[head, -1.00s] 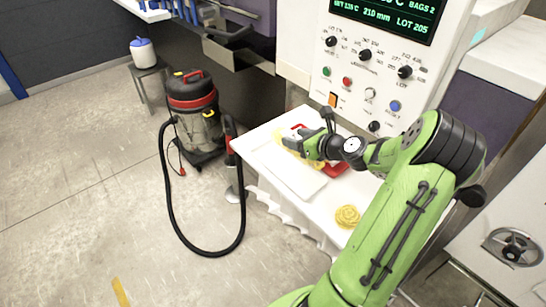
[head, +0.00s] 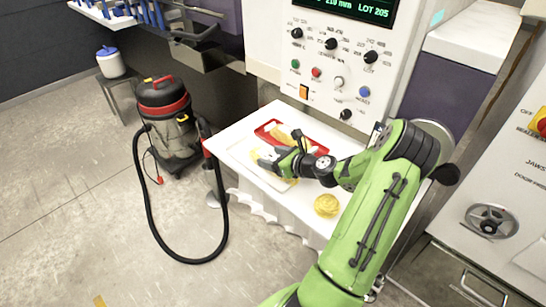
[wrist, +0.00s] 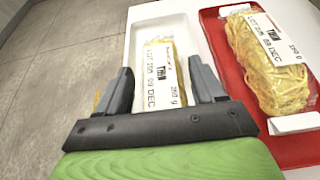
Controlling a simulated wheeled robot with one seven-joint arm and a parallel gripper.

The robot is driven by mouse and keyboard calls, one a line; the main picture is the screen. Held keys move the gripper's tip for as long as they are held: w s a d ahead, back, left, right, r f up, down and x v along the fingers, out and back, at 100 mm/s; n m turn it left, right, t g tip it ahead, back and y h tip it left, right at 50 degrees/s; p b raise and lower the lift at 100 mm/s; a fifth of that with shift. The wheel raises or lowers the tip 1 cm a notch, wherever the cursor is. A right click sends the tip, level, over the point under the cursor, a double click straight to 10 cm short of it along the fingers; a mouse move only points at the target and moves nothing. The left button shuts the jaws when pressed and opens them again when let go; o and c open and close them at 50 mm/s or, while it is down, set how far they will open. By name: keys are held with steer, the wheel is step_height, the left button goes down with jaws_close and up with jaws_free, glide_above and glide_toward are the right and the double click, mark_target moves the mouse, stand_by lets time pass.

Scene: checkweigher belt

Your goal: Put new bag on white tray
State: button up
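A yellow pasta bag with a white printed label (wrist: 164,75) lies on the white tray (wrist: 160,24). My gripper (wrist: 163,88) is over this tray, with one finger on each side of the bag. Gaps show between the fingers and the bag, so the gripper is open. In the head view my gripper (head: 272,162) hides much of the white tray and bag; a yellow end of the bag (head: 256,154) shows. A second labelled yellow bag (wrist: 270,60) lies on the red tray (wrist: 216,50), which also shows behind my gripper in the head view (head: 266,127).
A yellow pasta nest (head: 326,206) sits on the white table (head: 285,215) to the right of the trays. A control panel (head: 335,65) with knobs stands behind. A vacuum cleaner (head: 165,115) with a black hose stands left on the floor.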

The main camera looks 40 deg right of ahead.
steer(key=shift+o, duration=0.6)
steer(key=shift+r, duration=0.1)
steer(key=shift+s+r, duration=0.15)
steer(key=shift+s, duration=0.15)
steer(key=p+v, duration=0.1)
steer(key=v, duration=1)
steer(key=w+a+r+n+g+y, duration=0.15)
steer(key=a+n+g, duration=0.25)
steer(key=a+n, duration=0.55)
steer(key=w+a+r+n+g+y, duration=0.1)
steer(key=w+a+r+n+g, duration=0.2)
steer(key=a+n, duration=0.65)
steer(key=s+a+r+n+h, duration=0.1)
steer(key=s+a+r+n, duration=0.3)
steer(key=s+a+n, duration=0.2)
steer(key=s+a+r+n+g+h, duration=0.1)
steer(key=s+a+r+n+h, duration=0.1)
steer(key=s+a+r+n, duration=0.3)
steer(key=s+n, duration=0.4)
steer(key=n, duration=0.1)
steer(key=shift+s+a+n, duration=0.15)
steer(key=shift+a+n, duration=0.15)
steer(key=shift+a, duration=0.1)
